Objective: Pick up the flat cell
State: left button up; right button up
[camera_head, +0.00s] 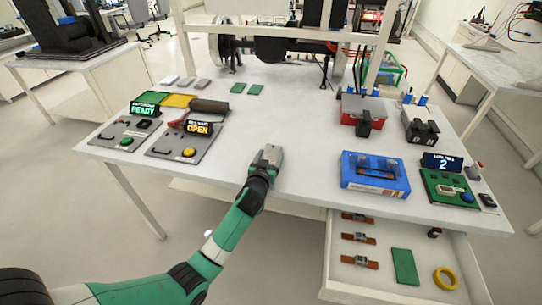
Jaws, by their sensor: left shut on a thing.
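My left gripper (268,158) is over the middle of the white table's front half, its arm coming in from the lower left. It is shut on a small grey thing, seemingly a flat cell; the gripper hides most of it. Several flat light-grey pieces that look like flat cells (186,81) lie in a row at the back left of the table, well apart from the gripper. My right gripper is not in view.
Two grey panels with displays reading READY (144,109) and OPEN (198,128) stand at the left. A blue fixture (375,187), a green board (449,188) and a red box (362,108) stand at the right. An open drawer (375,284) juts out below. The table's middle is clear.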

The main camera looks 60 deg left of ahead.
aim_at(269, 147)
pick_arm(q)
grip_shut()
jog(key=shift+r+p, duration=0.3)
jog(key=shift+r, duration=0.1)
jog(key=r+p, duration=0.2)
jog(key=r, duration=0.2)
jog(key=shift+s+d+p, duration=0.3)
jog(key=shift+d+p, duration=0.05)
jog(key=shift+p, duration=0.05)
jog(key=s+d+r+p, duration=0.6)
jog(key=s+d+r, duration=0.2)
jog(key=s+d, duration=0.1)
jog(key=shift+s+p, duration=0.3)
jog(key=shift+p, duration=0.1)
jog(key=shift+r, duration=0.1)
